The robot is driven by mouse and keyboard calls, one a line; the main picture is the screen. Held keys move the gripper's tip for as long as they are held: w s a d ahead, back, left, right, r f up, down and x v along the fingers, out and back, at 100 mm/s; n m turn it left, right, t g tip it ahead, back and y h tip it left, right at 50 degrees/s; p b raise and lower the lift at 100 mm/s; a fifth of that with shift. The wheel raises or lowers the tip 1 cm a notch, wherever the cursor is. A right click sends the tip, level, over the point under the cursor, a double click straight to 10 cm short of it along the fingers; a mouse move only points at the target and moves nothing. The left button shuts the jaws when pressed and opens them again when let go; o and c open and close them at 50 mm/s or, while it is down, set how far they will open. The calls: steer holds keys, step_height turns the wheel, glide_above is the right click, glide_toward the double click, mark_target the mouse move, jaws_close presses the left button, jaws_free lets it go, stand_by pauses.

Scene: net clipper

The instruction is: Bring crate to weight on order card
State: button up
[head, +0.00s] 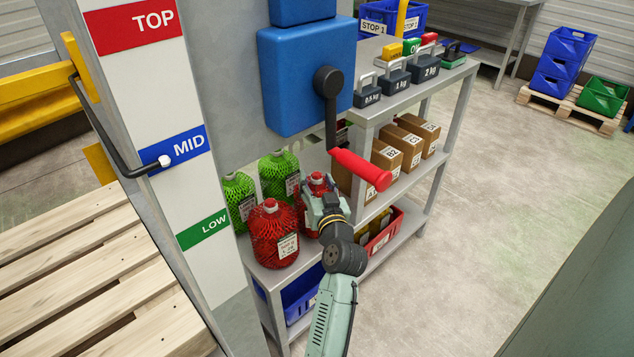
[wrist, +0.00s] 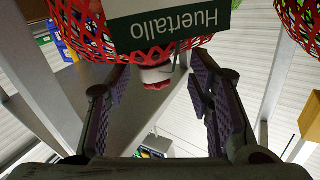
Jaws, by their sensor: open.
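My gripper (head: 322,205) is at the rear red net bag (head: 313,187) on the middle shelf. In the wrist view its fingers (wrist: 160,88) are apart, on either side of a red-and-white bag neck (wrist: 157,75), with no visible grip on it. That red net (wrist: 85,30) carries a label reading "Huertallo". Another red net bag (head: 270,237) stands in front, with two green net bags (head: 279,175) (head: 240,197) behind. A red crate (head: 384,236) and a blue crate (head: 302,300) sit on the lower shelf, partly hidden. I cannot make out an order card.
Weights marked 0.5 kg (head: 367,95), 1 kg (head: 395,80) and 2 kg (head: 425,68) stand on the top shelf. A red-handled crank (head: 360,170) hangs close above my gripper. Cardboard boxes (head: 412,145) fill the middle shelf's right.

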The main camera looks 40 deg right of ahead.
steer(key=shift+r, duration=0.1)
steer(key=b+v, duration=0.2)
steer(key=v, duration=1)
